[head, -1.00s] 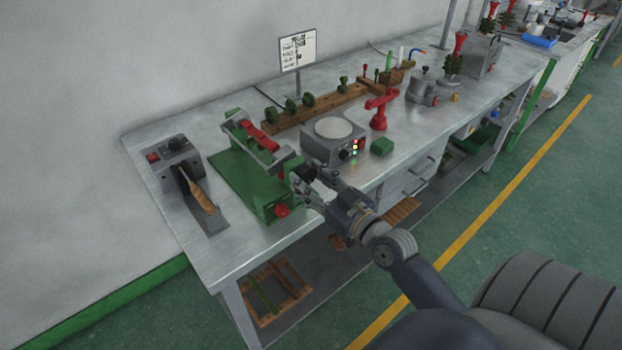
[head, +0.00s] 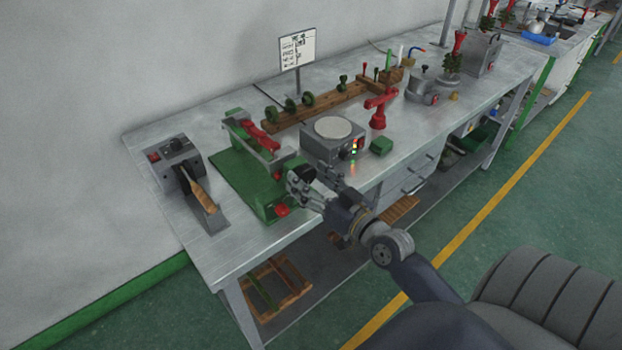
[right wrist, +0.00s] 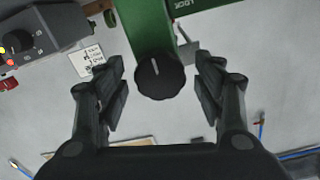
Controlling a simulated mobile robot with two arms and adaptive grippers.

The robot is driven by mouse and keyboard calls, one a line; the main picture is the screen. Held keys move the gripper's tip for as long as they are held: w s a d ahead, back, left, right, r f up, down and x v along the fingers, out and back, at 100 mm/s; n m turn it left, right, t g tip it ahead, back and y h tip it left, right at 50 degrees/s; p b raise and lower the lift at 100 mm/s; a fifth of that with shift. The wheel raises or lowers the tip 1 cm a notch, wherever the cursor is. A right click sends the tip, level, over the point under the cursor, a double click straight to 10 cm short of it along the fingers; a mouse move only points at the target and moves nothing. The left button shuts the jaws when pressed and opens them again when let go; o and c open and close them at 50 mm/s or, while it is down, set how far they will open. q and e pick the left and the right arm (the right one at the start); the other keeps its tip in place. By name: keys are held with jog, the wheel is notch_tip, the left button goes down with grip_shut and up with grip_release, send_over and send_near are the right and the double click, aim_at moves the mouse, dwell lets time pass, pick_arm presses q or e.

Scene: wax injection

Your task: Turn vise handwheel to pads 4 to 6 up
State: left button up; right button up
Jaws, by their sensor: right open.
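The green vise (head: 235,172) lies on the bench with red and silver parts between its uprights. In the right wrist view its handwheel (right wrist: 160,77) is a black scalloped knob with a white mark pointing up and slightly left, at the end of a green bar (right wrist: 151,28). My right gripper (head: 308,186) is at the vise's front right end. In the right wrist view its fingers are open, one on each side of the handwheel, with gaps visible on both sides. In the head view the gripper largely hides the handwheel. The pad numbers cannot be read. My left gripper is not in view.
A grey heater box (head: 321,148) with a round plate and lit buttons stands close to the right gripper. A grey machine (head: 176,160) with a wooden-handled lever is left of the vise. A wooden rack (head: 325,106) and a red stand (head: 379,108) are behind.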

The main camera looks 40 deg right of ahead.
jog(key=s+d, duration=0.1)
jog(key=s, duration=1.1)
dwell(0.5)
jog(key=s+d+f+g+h, duration=0.1)
jog(key=s+f+g, duration=0.15)
jog(key=f, duration=0.95)
jog(key=s+d+f+g, duration=0.1)
jog(key=s+f+g, duration=0.15)
jog(key=f, duration=0.95)
jog(key=s+f+g+h, duration=0.1)
jog(key=s+f+g, duration=0.15)
jog(key=f, duration=0.95)
jog(key=s+a+f+n+g, duration=0.2)
jog(key=s+a+f+g, duration=0.2)
jog(key=s+f, duration=0.7)
jog(key=s+a+f+n+g, duration=0.2)
jog(key=s+a+f+g, duration=0.3)
jog(key=s+a+f, duration=0.3)
jog(key=s+f, duration=0.3)
jog(key=s, duration=0.1)
jog(key=shift+f+y, duration=0.4)
jog(key=shift+g, duration=0.25)
